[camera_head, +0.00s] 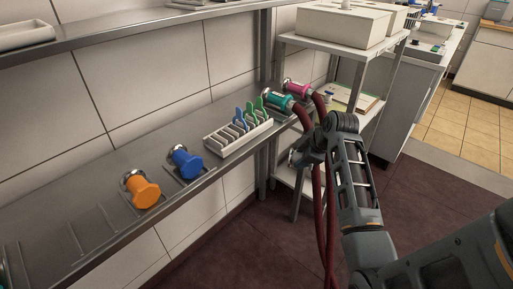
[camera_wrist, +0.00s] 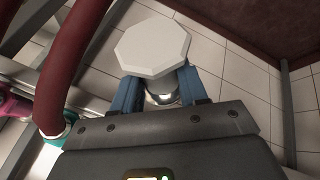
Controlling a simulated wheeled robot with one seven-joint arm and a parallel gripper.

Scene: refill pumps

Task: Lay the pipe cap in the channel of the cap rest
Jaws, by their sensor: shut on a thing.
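In the wrist view, my gripper (camera_wrist: 160,96) is shut on a pipe cap with a pale octagonal head (camera_wrist: 152,46). A shiny metal end shows between the blue fingers. In the head view, my gripper (camera_head: 298,158) is out in front of the wall shelf, beside the dark red hoses; the cap is hard to make out there. I cannot tell for sure which fixture is the cap rest. An empty metal rest with thin rails (camera_head: 92,236) lies on the shelf at the left, well away from my gripper.
On the shelf (camera_head: 95,190) lie an orange-headed fitting (camera_head: 145,192), a blue one (camera_head: 186,163) and a white slotted rack (camera_head: 238,137) with blue and green clips. Teal (camera_head: 277,99) and magenta (camera_head: 297,88) couplings carry hoses (camera_head: 322,200) that hang close to my gripper.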

